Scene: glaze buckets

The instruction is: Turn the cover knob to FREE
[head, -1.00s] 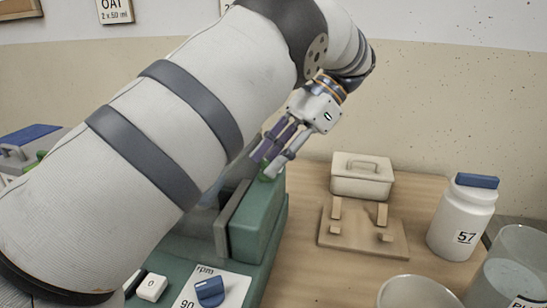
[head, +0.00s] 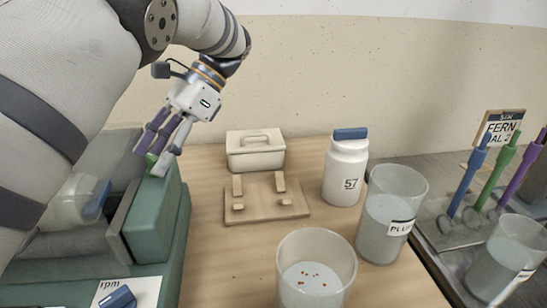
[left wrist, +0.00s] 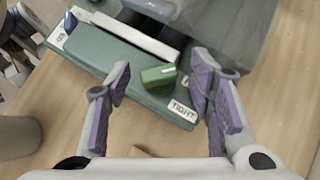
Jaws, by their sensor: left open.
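The green cover knob (left wrist: 158,77) sits on top of the green machine, beside a white label (left wrist: 183,111) reading TIGHT. A second label is mostly hidden behind a finger. In the head view only a bit of the knob (head: 151,159) shows behind the fingers. My left gripper (head: 156,153) is open above it. In the left wrist view its purple-padded fingers stand to either side of the knob, apparently without touching it. My right gripper is in neither view.
The green machine (head: 160,215) has a blue dial (head: 118,297) by an rpm label. To its right are a lidded box (head: 255,155), a wooden stand (head: 262,210), a white jar numbered 57 (head: 340,175), buckets (head: 392,210) and a rack of colored tools (head: 470,180).

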